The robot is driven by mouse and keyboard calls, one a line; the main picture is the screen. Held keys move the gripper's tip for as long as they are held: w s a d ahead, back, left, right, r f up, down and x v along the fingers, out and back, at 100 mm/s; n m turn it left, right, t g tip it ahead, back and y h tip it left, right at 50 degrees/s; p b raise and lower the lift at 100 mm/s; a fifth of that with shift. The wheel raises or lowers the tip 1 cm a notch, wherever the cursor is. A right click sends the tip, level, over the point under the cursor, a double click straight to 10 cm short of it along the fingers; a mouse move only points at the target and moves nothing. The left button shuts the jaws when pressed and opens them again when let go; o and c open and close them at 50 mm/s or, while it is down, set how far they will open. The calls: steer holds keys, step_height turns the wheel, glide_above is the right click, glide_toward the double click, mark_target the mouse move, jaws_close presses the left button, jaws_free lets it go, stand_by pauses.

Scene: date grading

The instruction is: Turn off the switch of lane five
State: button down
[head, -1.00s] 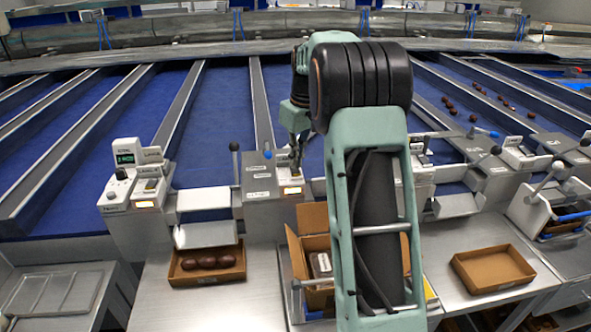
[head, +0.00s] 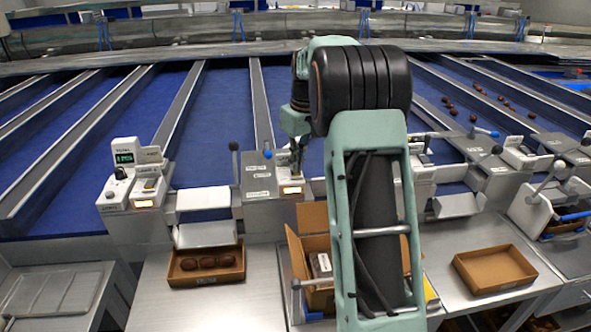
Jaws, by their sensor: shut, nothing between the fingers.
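My gripper (head: 297,160) is shut and empty. It points down at the small switch box (head: 290,188) with a lit amber label, at the head of a lane left of my arm. Its tips are at or just above the top of this box; I cannot tell whether they touch the switch. The switch itself is hidden by the fingers. Another switch box (head: 149,188) with a lit label stands further left, beside a green display (head: 124,157). The lane numbers are too small to read.
Levers with dark and blue knobs (head: 267,154) stand close left of my gripper. Below are an open carton (head: 312,222), a tray with dark dates (head: 206,279) and an empty tray (head: 494,289). My arm hides the middle right of the bench.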

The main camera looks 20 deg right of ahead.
steer(key=shift+f, duration=0.3)
step_height(320, 180, up, 7)
steer(key=p, duration=0.6)
steer(key=shift+r, duration=0.1)
stand_by(0.5)
